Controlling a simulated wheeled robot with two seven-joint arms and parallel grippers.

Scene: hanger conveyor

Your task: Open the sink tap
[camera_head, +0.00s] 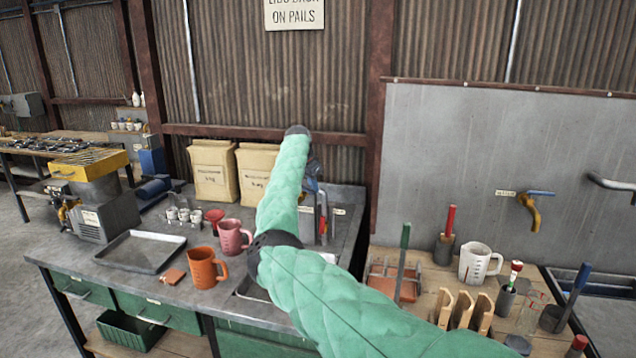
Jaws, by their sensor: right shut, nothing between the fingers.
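My right arm in a green padded sleeve crosses the middle of the view, rising from the bottom right and bending over the left bench. My right gripper (313,183) is small and partly hidden beside the far end of the sleeve; it is shut and empty. Just below it, upright grey and red parts (322,222) stand at the back of the sink (247,290); I cannot tell clearly whether they are its tap. The sleeve covers much of the sink. A brass tap with a blue handle (531,206) is on the grey wall panel at right. My left gripper is not in view.
An orange jug (204,268), a pink jug (232,238) and a metal tray (140,251) stand left of the sink. Two paper sacks (213,172) stand behind. The right bench holds a white jug (477,263), tools and wooden blocks.

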